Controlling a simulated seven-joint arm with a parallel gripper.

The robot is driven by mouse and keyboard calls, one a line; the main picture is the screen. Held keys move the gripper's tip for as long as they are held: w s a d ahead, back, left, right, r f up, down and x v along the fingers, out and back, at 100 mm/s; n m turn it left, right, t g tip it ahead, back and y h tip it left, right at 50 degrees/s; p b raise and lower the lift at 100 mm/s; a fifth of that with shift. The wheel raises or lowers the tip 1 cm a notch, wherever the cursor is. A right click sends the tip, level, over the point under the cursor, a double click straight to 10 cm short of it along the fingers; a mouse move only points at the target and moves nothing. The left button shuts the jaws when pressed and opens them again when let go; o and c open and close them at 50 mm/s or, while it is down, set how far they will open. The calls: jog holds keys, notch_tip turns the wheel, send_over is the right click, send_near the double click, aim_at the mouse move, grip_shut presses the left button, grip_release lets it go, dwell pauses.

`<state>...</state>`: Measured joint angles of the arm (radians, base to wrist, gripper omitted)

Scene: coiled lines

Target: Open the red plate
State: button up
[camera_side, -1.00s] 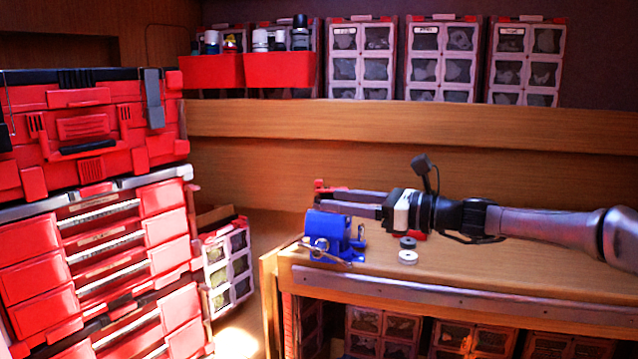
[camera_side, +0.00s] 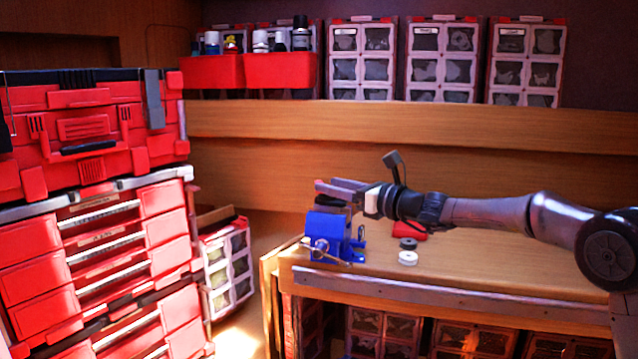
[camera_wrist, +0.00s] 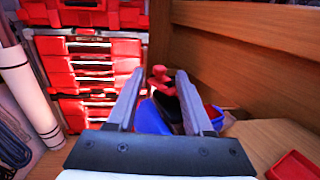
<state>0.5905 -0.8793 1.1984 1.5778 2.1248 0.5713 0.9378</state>
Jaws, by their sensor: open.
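My gripper (camera_side: 336,188) is open above a blue vise (camera_side: 325,231) on the wooden bench. In the wrist view its two grey fingers (camera_wrist: 158,73) stand apart. A small red piece with a dark body (camera_wrist: 160,77) shows between and beyond the fingertips. I cannot tell whether they touch it. The blue vise (camera_wrist: 150,118) is partly hidden under the fingers. A flat red piece (camera_side: 408,231) lies on the bench behind the two small discs and shows at the lower right of the wrist view (camera_wrist: 293,165). I cannot tell which red part is the red plate.
A black disc (camera_side: 408,243) and a white disc (camera_side: 407,258) lie right of the vise. A red toolbox stack (camera_side: 90,130) stands at left. Red bins (camera_side: 280,71) and clear-front drawers (camera_side: 362,62) sit on the back shelf. The bench's right part is clear.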

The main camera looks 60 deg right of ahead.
aim_at(319, 181)
jog(key=shift+w+d, duration=0.15)
jog(key=shift+w, duration=1)
jog(key=shift+w+d, duration=0.1)
jog(key=shift+w, duration=1)
grip_shut()
